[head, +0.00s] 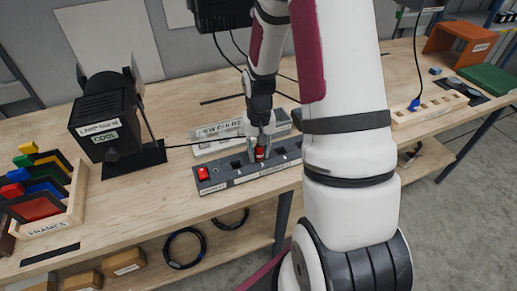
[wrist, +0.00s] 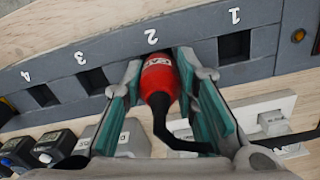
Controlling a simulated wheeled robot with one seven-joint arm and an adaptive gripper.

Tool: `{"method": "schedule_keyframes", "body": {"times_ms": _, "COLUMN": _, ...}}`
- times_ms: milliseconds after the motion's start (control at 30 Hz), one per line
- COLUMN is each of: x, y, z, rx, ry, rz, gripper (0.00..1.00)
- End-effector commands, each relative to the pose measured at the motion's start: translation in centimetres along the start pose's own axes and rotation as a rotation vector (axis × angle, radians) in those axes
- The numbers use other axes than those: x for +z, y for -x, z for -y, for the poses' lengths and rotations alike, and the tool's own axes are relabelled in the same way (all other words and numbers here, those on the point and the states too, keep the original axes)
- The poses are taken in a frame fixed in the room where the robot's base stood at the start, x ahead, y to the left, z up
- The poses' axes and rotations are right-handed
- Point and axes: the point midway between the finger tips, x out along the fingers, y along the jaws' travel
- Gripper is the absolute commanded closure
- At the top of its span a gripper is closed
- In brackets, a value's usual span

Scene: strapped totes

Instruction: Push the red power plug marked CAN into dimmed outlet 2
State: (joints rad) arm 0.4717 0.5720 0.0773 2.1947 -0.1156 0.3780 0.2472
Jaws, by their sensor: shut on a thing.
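The red power plug (wrist: 158,80) is marked CAN and has a black cord running back from it. It also shows in the head view (head: 260,154). My gripper (wrist: 160,85) is shut on it, with one teal-padded finger on each side; in the head view the gripper (head: 261,147) points down at the strip. The dark grey outlet strip (wrist: 195,50) carries the numbers 1 to 4 and also shows in the head view (head: 228,183). The plug's front end is at the number 2 position and covers outlet 2. I cannot tell how deep it sits. Outlet 1 (wrist: 234,46) is open and empty.
A red switch (head: 203,173) is on the strip's left end. A pale strip (head: 218,130) lies behind it. A black lamp (head: 105,115) and a frames rack (head: 75,205) stand left. Dark adapters (wrist: 55,145) lie near the strip in the wrist view.

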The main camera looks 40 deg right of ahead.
Motion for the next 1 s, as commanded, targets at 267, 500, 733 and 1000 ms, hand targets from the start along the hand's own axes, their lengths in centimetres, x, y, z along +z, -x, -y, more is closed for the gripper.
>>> {"method": "schedule_keyframes", "body": {"times_ms": 267, "x": 0.0, "y": -0.1, "z": 0.0, "rx": 0.0, "ry": 0.0, "rz": 0.0, "gripper": 0.5}}
{"method": "schedule_keyframes", "body": {"times_ms": 500, "x": 0.0, "y": 0.2, "z": 0.0, "rx": 0.0, "ry": 0.0, "rz": -0.001, "gripper": 0.5}}
{"method": "schedule_keyframes", "body": {"times_ms": 733, "x": -0.1, "y": 3.6, "z": 0.0, "rx": 0.0, "ry": 0.0, "rz": -0.005, "gripper": 0.5}}
{"method": "schedule_keyframes", "body": {"times_ms": 1000, "x": -0.1, "y": 9.0, "z": 0.0, "rx": 0.0, "ry": 0.0, "rz": -0.005, "gripper": 0.5}}
